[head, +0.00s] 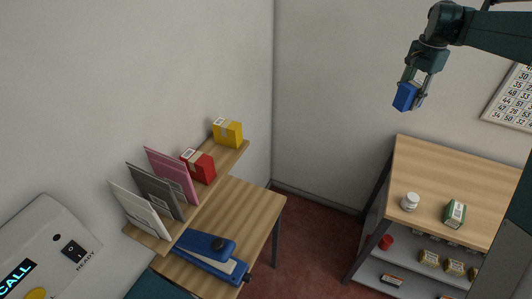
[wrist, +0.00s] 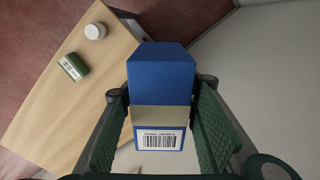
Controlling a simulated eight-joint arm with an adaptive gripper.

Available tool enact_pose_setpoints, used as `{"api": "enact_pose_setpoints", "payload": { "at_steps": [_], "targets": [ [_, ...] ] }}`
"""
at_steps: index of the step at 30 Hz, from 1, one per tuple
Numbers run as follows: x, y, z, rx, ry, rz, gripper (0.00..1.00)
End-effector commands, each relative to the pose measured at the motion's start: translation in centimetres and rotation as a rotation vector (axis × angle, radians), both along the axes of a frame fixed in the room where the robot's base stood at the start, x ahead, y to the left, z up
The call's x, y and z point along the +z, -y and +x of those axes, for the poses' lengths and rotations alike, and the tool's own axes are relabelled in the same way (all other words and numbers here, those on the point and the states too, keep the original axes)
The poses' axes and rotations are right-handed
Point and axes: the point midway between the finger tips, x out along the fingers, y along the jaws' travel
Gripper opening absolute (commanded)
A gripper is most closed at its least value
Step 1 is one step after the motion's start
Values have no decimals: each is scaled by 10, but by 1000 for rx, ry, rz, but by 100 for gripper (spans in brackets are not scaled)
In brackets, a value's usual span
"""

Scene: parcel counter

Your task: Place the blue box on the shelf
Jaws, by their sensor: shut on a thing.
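My gripper (head: 417,89) is shut on the blue box (head: 405,96) and holds it high in the air at the upper right of the head view. In the wrist view the blue box (wrist: 162,75) sits between the two green finger pads of my gripper (wrist: 160,120). It has a tan band and a white barcode label. A wooden wall shelf (head: 206,189) on the left bears a yellow box (head: 228,132), a red box (head: 198,165) and several upright envelopes (head: 172,176). The box is well apart from this shelf.
A counter (head: 440,170) at the right bears a white bottle (head: 410,202) and a green box (head: 454,214), with small goods on a grey shelf below. A wooden table (head: 262,200) under the wall shelf holds a blue stapler-like tool (head: 208,258). The air between is clear.

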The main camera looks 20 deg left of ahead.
Motion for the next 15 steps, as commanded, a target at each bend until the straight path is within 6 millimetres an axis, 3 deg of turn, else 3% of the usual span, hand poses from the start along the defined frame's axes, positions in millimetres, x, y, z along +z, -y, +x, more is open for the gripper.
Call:
{"api": "enact_pose_setpoints", "payload": {
  "at_steps": [3,15],
  "targets": [
    [1,-41,-9,116,0,0,15],
    [1,-164,-49,504,0,0,15]
  ]
}}
